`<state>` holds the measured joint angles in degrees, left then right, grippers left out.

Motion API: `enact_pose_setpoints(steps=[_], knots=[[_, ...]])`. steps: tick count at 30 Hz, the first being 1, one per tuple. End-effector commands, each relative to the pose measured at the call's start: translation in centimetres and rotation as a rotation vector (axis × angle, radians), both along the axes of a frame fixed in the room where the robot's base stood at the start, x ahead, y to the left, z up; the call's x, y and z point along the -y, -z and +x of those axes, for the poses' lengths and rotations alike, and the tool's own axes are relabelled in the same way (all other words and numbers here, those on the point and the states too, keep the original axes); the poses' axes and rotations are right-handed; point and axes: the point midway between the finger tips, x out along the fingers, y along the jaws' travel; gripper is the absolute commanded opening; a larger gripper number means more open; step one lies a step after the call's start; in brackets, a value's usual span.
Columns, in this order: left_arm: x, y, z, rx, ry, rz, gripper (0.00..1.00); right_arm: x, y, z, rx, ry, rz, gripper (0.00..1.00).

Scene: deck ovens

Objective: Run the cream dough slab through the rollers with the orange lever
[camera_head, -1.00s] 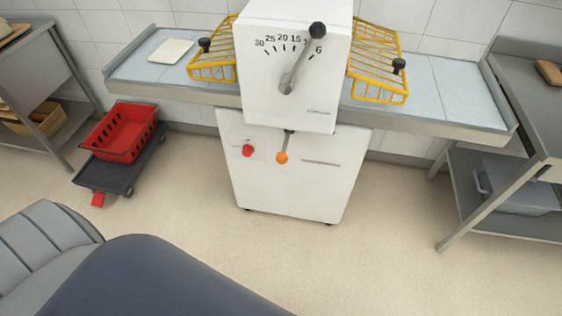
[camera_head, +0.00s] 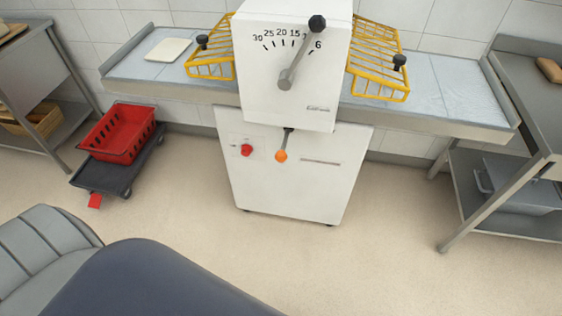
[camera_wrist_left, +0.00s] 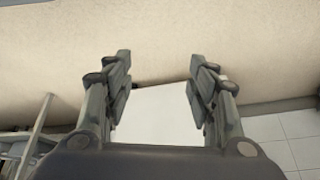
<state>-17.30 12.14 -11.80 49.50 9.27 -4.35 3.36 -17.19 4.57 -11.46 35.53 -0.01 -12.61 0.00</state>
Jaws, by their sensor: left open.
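The cream dough slab (camera_head: 168,49) lies flat on the left wing (camera_head: 130,68) of the sheeter's belt table. The white sheeter body (camera_head: 270,105) stands in the middle, with the rollers hidden inside. The orange-knobbed lever (camera_head: 281,156) hangs down on the front of the lower cabinet. My left gripper (camera_wrist_left: 160,75) shows only in the left wrist view. Its fingers are apart and nothing is between them. Beyond them is a white surface (camera_wrist_left: 155,112), probably the machine cabinet. My right gripper is not in view.
Yellow wire guards (camera_head: 212,55) flank the head, also on the right (camera_head: 379,62). A thickness handle (camera_head: 300,55) and a red button (camera_head: 247,151) are on the front. A red crate (camera_head: 119,148) sits on a dark dolly at left. A steel table (camera_head: 505,100) stands at right. Floor ahead is clear.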

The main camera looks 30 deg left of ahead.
Motion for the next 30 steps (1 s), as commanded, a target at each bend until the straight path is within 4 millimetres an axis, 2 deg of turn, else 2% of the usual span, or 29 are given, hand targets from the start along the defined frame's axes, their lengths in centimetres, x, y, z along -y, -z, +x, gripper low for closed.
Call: enact_pose_setpoints(steps=[1,3,5,6,8,9,10,12,15,18,21,24,30], knots=[[-1.6,-1.4,4.7,0.123,-0.023,-0.017,0.52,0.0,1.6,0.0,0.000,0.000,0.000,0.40],[-3.0,-4.9,10.3,0.283,-0.056,-0.061,0.52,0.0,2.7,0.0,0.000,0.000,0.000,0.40],[-3.8,-8.5,14.6,0.417,-0.076,-0.105,0.52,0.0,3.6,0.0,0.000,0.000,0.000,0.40],[-4.1,-11.2,17.1,0.505,-0.086,-0.141,0.52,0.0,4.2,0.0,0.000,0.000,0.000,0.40],[-4.2,-15.3,20.4,0.629,-0.094,-0.199,0.52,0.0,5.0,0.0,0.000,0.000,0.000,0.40],[-4.2,-18.1,22.1,0.704,-0.096,-0.241,0.52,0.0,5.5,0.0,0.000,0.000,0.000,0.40],[-4.0,-20.1,23.2,0.755,-0.097,-0.272,0.52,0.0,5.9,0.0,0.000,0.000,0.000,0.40],[-3.6,-24.4,25.1,0.859,-0.095,-0.342,0.52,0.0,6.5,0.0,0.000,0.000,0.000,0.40],[-2.9,-29.1,26.5,0.962,-0.090,-0.427,0.52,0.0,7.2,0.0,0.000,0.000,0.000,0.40],[-2.4,-31.9,27.0,1.019,-0.085,-0.479,0.52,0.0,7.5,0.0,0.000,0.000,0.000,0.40],[-2.2,-33.1,27.4,1.041,-0.084,-0.501,0.52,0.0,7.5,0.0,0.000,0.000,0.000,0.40],[-2.0,-33.4,28.1,1.045,-0.084,-0.505,0.52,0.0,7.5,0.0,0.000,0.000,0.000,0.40],[-1.5,-33.4,31.0,1.046,-0.084,-0.503,0.52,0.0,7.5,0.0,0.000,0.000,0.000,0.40]])
